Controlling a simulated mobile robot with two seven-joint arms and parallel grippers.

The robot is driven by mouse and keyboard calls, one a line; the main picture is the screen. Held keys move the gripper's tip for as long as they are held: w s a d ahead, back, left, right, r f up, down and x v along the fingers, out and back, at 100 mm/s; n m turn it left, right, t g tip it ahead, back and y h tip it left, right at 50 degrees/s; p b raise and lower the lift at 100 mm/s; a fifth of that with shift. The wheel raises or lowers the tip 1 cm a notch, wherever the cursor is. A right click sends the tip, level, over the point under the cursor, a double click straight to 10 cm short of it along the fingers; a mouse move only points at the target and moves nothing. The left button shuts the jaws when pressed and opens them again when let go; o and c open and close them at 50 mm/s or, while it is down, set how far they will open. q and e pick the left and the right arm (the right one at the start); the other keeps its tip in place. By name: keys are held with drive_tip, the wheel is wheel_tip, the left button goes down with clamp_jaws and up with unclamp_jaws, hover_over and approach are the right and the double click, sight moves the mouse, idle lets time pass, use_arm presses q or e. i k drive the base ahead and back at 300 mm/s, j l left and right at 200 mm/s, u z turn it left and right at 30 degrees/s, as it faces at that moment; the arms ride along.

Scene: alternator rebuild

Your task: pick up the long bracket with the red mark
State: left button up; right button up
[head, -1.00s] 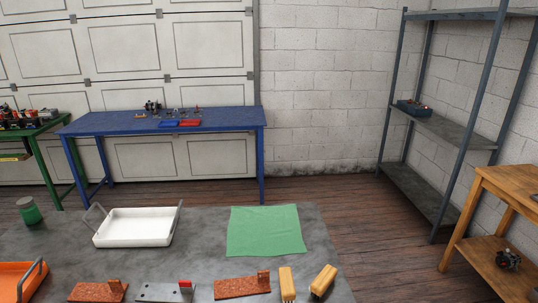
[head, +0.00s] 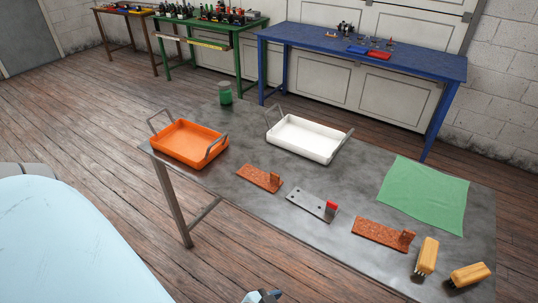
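The bracket with the red mark is a grey metal plate (head: 310,204) with small dark holes and a red upright end (head: 331,207). In the head view it lies on the grey metal table (head: 262,212), between two rusty brackets. One rusty bracket (head: 256,178) is to its left and farther back, the other (head: 379,233) to its right and nearer. No gripper is clearly visible. A small pale blue and dark part, likely mine, shows at the bottom edge, but no fingers can be made out.
An orange tray (head: 164,152) and a white tray (head: 290,149) stand behind the brackets, with a green canister (head: 225,98) behind. A green cloth (head: 424,194) lies at the right. Two yellow-handled brushes (head: 429,250) (head: 467,275) lie at the right front. A blue bench (head: 420,70) stands beyond.

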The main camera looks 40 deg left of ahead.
sight(327, 211)
drive_tip(key=u, duration=1.25)
drive_tip(key=l+u, duration=0.15)
drive_tip(key=u, duration=0.3)
drive_tip(key=l+u, duration=0.1)
drive_tip(key=u, duration=0.3)
drive_tip(key=l+u, duration=0.1)
drive_tip(key=u, duration=0.35)
drive_tip(key=k+l, duration=0.25)
drive_tip(key=l, duration=0.15)
drive_tip(key=k+l, duration=0.25)
drive_tip(key=l, duration=0.15)
